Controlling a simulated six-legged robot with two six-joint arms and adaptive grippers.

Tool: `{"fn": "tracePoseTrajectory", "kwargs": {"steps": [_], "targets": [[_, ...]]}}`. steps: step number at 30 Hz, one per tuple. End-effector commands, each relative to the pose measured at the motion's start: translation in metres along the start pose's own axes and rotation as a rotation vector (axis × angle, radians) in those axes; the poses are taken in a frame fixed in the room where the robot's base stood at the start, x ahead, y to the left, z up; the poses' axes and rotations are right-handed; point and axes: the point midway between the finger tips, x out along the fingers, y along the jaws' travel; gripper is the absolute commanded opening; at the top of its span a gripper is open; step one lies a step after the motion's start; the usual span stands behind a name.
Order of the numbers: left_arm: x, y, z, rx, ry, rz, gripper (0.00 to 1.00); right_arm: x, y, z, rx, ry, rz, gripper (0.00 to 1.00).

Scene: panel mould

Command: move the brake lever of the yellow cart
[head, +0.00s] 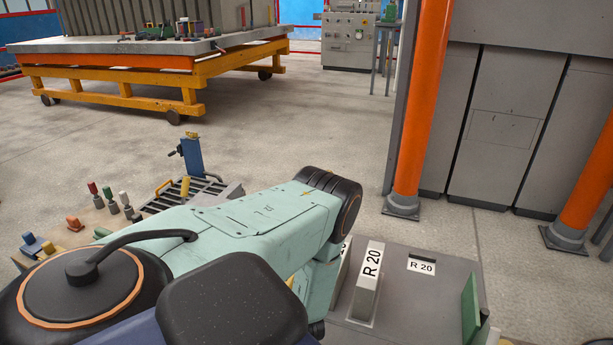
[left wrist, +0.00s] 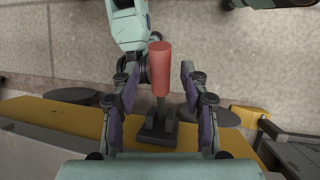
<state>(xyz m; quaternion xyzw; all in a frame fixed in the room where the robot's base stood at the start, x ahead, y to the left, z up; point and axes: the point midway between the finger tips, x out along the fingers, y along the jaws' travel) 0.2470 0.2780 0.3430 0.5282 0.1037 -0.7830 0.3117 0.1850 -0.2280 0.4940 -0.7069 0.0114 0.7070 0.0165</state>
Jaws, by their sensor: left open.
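The brake lever (left wrist: 159,68) shows in the left wrist view as a red cylindrical grip on a grey stem. Its dark base (left wrist: 158,132) sits on a yellow beam (left wrist: 85,122) of a cart. My left gripper (left wrist: 160,85) is open, with one finger on each side of the lever in the picture. Gaps show between the red grip and both fingers. I cannot tell the depth between them. In the head view a yellow cart (head: 120,88) stands at the back left. My left gripper and the lever do not show there. My right gripper is in neither view.
Dark round wheels (left wrist: 213,115) lie by the beam, and a yellow block (left wrist: 240,122) is to the right. In the head view, an orange post (head: 422,110) and grey R 20 box (head: 410,292) stand right. Open floor (head: 285,125) lies before the cart.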

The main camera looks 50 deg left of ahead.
Motion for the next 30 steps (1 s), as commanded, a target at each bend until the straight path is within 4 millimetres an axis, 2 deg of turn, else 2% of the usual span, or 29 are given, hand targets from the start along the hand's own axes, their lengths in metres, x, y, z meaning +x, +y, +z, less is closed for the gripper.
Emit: {"fn": "tracePoseTrajectory", "kwargs": {"steps": [9, 15, 24, 30], "targets": [[-0.047, 0.001, 0.0, -0.001, 0.003, 0.005, 0.45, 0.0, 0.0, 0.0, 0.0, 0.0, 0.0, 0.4], [-0.071, 0.001, 0.0, 0.0, 0.003, 0.004, 0.45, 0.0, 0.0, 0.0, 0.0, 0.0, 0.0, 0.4], [-0.101, 0.0, 0.0, 0.0, 0.002, 0.004, 0.45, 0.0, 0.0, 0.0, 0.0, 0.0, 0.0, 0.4], [-0.112, 0.0, 0.0, 0.0, 0.001, 0.002, 0.45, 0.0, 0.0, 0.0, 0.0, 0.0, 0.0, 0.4]]}}
